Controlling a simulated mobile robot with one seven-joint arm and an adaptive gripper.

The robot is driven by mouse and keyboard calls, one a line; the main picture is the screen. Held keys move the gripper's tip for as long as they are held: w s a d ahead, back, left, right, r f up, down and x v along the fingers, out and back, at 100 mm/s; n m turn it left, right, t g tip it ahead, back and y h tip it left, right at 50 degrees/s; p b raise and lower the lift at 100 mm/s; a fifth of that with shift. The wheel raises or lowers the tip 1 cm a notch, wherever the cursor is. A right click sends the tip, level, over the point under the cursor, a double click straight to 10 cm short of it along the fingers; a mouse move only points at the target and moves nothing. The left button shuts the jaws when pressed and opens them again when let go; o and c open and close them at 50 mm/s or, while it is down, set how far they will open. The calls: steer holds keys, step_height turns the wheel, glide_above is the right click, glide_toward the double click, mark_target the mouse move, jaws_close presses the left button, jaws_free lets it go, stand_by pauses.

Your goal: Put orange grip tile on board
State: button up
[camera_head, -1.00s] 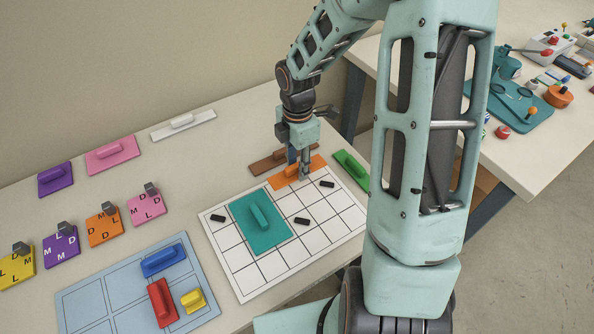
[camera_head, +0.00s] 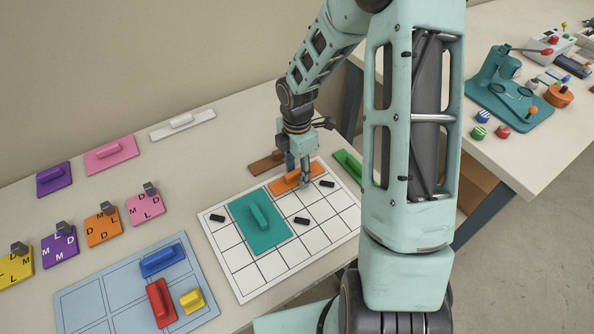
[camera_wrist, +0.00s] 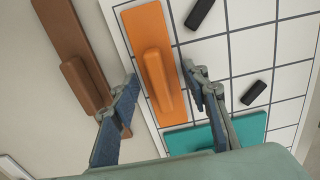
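The orange grip tile (camera_head: 284,187) lies flat on the white gridded board (camera_head: 335,225), along its far edge. In the wrist view the orange tile (camera_wrist: 150,35) has its raised handle lengthwise, with the board (camera_wrist: 245,60) showing on both sides. My gripper (camera_head: 299,176) is low over the tile. In the wrist view my gripper (camera_wrist: 158,82) has its two fingers apart, one on each side of the handle, with visible gaps. Part of the tile is hidden behind the fingers in the head view.
A teal tile (camera_head: 243,212) and several black blocks (camera_head: 302,221) are on the board. A brown tile (camera_head: 262,165) and a green tile (camera_head: 349,163) lie just off it. A blue panel (camera_head: 85,300) with blue, red and yellow pieces is at the front left.

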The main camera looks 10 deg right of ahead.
mark_target(297, 171)
steer(key=shift+o, duration=0.3)
steer(key=shift+r, duration=0.15)
step_height(297, 171, up, 12)
steer(key=p, duration=0.1)
stand_by(0.6)
